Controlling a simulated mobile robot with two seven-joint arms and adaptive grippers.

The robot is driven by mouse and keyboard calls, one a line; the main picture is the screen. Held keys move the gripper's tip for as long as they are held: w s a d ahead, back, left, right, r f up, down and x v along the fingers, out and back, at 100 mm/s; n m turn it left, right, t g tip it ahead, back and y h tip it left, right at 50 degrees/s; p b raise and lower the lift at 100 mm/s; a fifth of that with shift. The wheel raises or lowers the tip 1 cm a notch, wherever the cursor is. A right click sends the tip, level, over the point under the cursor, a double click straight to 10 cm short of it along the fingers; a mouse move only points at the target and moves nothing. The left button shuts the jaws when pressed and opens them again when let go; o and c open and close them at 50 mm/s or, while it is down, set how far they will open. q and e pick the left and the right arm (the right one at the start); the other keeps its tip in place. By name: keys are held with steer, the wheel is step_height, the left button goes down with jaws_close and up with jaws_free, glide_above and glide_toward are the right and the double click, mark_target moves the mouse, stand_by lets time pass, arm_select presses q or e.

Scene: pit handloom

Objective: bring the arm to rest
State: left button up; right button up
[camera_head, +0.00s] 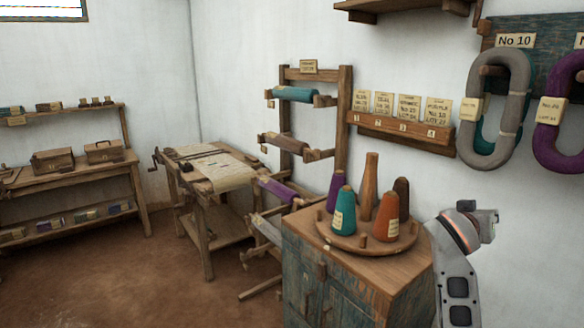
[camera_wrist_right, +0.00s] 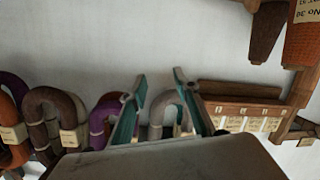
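My right arm (camera_head: 457,262) rises at the right of the head view, beside the cabinet and in front of the white wall. I cannot make out its fingers there. In the right wrist view, which is upside down, the two teal-edged fingers of my right gripper (camera_wrist_right: 159,76) stand apart. Nothing is held between them; wall and a grey yarn hank (camera_wrist_right: 158,108) show behind. My left arm and gripper are in neither view.
A painted cabinet (camera_head: 345,281) stands close left of my right arm, carrying a round wooden tray (camera_head: 345,238) with several yarn cones. Hanks hang on a wall rack (camera_head: 505,62) above. A loom table (camera_head: 215,172) and shelves stand farther left, with open floor between.

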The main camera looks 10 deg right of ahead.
steer(key=s+a+f+n+y, duration=0.1)
steer(key=s+a+f+n, duration=0.2)
steer(key=f, duration=0.3)
steer(key=s+a+f+n+y, duration=0.1)
steer(key=s+a+f+n, duration=0.15)
steer(key=f, duration=0.35)
steer(key=s+a+f+n+g+y, duration=0.1)
steer(key=s+a+f+n+y, duration=0.3)
steer(key=s+a+f, duration=0.6)
steer(key=s+a+f+n+y, duration=0.2)
steer(key=s+a+f+n, duration=0.35)
steer(key=s+f, duration=0.45)
steer(key=a+f+m+t+y, duration=0.3)
steer(key=a+f+y, duration=0.4)
steer(key=a+f, duration=0.6)
step_height(320, 180, down, 2)
steer(key=shift+a, duration=0.2)
steer(key=shift+d, duration=0.1)
steer(key=shift+c, duration=0.5)
